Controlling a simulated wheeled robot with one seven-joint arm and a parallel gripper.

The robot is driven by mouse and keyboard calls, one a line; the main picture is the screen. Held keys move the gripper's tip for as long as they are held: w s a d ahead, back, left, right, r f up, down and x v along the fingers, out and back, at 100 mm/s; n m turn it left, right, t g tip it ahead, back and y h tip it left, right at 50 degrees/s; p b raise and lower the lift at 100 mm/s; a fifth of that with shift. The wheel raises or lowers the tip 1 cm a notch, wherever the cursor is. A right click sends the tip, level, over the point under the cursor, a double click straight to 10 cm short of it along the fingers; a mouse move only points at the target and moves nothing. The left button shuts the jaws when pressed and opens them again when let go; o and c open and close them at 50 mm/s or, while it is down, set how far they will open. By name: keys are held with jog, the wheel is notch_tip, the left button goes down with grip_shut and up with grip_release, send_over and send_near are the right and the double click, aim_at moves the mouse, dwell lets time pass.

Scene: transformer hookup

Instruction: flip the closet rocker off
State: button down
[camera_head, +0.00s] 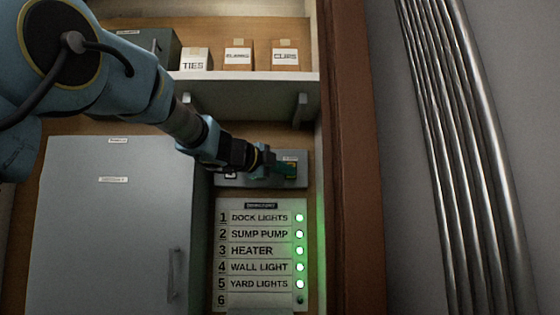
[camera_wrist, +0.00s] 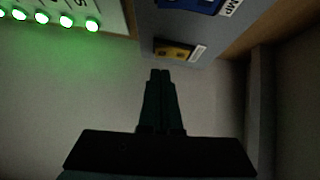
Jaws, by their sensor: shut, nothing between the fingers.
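A grey switch box (camera_head: 228,181) is fixed under the shelf, above the indicator panel. A small yellow rocker (camera_wrist: 174,50) sits on its face beside a white label, which I cannot read; I take it for the closet rocker. My gripper (camera_wrist: 160,73) is shut and empty, its tips a little short of the rocker in the wrist view; I cannot tell if they touch the box. In the head view my gripper (camera_head: 287,171) lies in front of the box's right part and hides much of it. The rocker's tilt is unclear.
A blue part (camera_wrist: 190,4) with a label ending in "MP" is on the same box. The indicator panel (camera_head: 258,254) below has several green lamps lit; row 6 is dark. A grey cabinet (camera_head: 110,235) stands left. Small boxes (camera_head: 238,55) sit on the shelf; metal conduits (camera_head: 470,150) run right.

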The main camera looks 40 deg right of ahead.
jog(key=shift+w+d, duration=0.55)
jog(key=shift+w, duration=0.05)
jog(key=shift+w+d+f+p, duration=0.15)
jog(key=shift+w+f+p, duration=0.05)
jog(key=shift+p, duration=0.2)
jog(key=s+a+r+b, duration=0.1)
jog(key=a+b, duration=0.2)
jog(key=a, duration=0.7)
jog(key=shift+a, duration=0.4)
